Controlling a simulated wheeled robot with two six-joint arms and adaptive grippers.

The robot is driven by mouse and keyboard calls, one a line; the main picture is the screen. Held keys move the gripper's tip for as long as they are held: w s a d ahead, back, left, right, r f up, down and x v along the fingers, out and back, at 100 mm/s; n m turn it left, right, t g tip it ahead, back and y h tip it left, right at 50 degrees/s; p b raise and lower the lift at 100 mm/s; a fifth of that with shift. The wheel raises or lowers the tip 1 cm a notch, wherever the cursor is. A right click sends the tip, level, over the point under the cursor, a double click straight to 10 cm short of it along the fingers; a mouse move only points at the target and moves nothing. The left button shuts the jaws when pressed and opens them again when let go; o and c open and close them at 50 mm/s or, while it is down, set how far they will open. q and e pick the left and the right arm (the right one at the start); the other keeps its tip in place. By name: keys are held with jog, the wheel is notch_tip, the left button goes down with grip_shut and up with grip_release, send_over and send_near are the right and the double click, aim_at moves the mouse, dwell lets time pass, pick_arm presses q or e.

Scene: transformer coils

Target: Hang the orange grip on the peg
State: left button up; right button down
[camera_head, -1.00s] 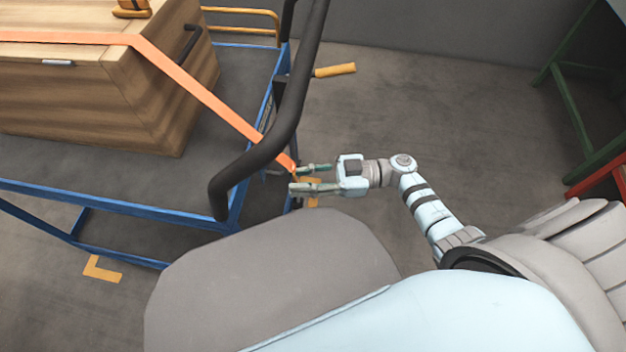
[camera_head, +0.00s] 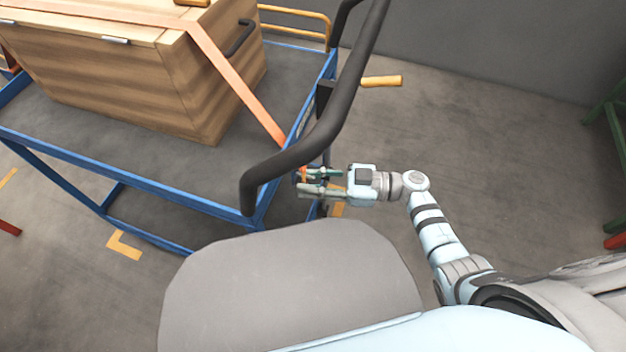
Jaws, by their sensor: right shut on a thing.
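My right gripper (camera_head: 304,181) is beside the blue cart's near right corner, just right of the black push handle. Its fingers are shut on a small orange piece, the orange grip (camera_head: 302,173), seen only in part between the fingertips. A flat orange strap (camera_head: 235,78) runs over the wooden crate (camera_head: 170,85) and slopes down towards the gripper, passing out of sight behind the black handle. A yellow-orange rod (camera_head: 382,81) sticks out to the right from the handle's side; I cannot tell whether it is the peg. My left gripper is not in view.
The thick black push handle (camera_head: 335,110) curves close to the left of my right gripper. The blue cart frame (camera_head: 150,190) lies beyond it. Floor to the right is free as far as a green frame (camera_head: 608,105) at the right edge.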

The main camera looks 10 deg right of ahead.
jog(key=c, duration=1.2)
grip_release()
jog(key=shift+a, duration=0.2)
jog(key=shift+d, duration=0.1)
jog(key=v, duration=1.2)
